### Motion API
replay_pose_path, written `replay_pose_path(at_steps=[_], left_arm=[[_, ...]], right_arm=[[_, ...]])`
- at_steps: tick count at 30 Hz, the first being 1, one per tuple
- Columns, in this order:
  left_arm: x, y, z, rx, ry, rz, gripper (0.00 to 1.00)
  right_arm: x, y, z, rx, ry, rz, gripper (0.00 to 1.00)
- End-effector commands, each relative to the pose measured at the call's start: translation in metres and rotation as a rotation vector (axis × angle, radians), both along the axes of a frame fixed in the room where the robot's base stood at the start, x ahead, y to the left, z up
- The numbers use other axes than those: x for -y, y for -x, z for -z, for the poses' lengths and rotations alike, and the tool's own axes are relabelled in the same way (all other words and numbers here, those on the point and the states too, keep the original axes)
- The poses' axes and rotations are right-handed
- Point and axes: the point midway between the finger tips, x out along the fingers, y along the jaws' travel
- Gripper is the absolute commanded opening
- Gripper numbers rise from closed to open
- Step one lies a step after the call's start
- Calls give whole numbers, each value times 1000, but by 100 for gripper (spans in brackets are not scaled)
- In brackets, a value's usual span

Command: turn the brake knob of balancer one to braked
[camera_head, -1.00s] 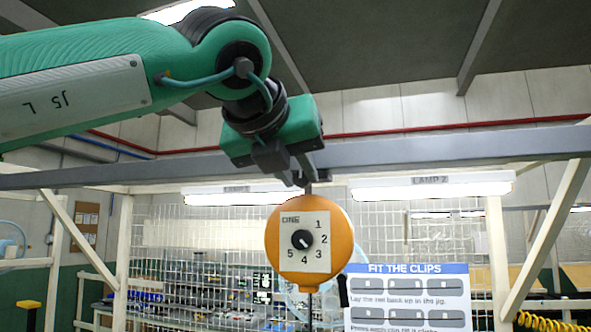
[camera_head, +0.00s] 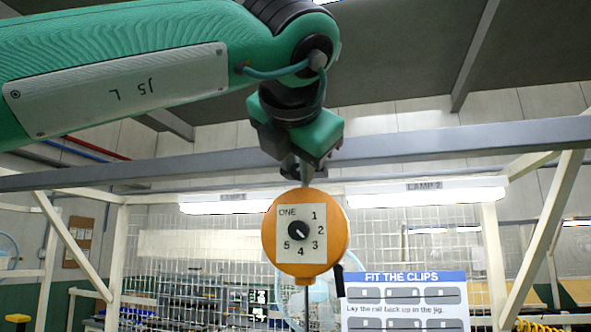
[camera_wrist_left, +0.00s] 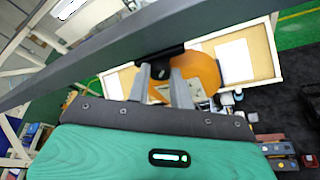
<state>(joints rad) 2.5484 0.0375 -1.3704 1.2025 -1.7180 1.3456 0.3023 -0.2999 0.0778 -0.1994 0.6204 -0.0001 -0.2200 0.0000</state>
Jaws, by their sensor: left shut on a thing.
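Balancer one (camera_head: 268,247) is a round orange body marked ONE, hanging under a grey rail. Its white face has numbers 1 to 5 and a black dial (camera_head: 298,231) pointing toward the lower right. My left gripper (camera_head: 304,182) comes from above and is at the balancer's top. In the left wrist view my gripper (camera_wrist_left: 165,84) has its two grey fingers on either side of a small dark part (camera_wrist_left: 161,66), with the orange balancer (camera_wrist_left: 207,72) just beyond. The fingers mostly hide this part; I cannot tell for certain that it is the brake knob. My right gripper is not in view.
The grey rail (camera_head: 420,142) crosses close behind my left wrist. A FIT THE CLIPS board (camera_head: 405,300) stands at the lower right of the balancer. Lamps (camera_head: 430,192) and a wire mesh (camera_head: 395,240) are behind. The space left of the balancer is open.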

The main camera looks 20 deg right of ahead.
Motion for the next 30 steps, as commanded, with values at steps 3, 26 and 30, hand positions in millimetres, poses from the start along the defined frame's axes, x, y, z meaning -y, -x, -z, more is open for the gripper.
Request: replay_pose_path(at_steps=[3,26,30], left_arm=[[1,1,1,66,-89,0,0],[3,3,6,396,-578,0,0],[4,3,6,421,-616,1,0]], right_arm=[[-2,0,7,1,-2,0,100],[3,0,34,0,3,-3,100],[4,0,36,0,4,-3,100]])
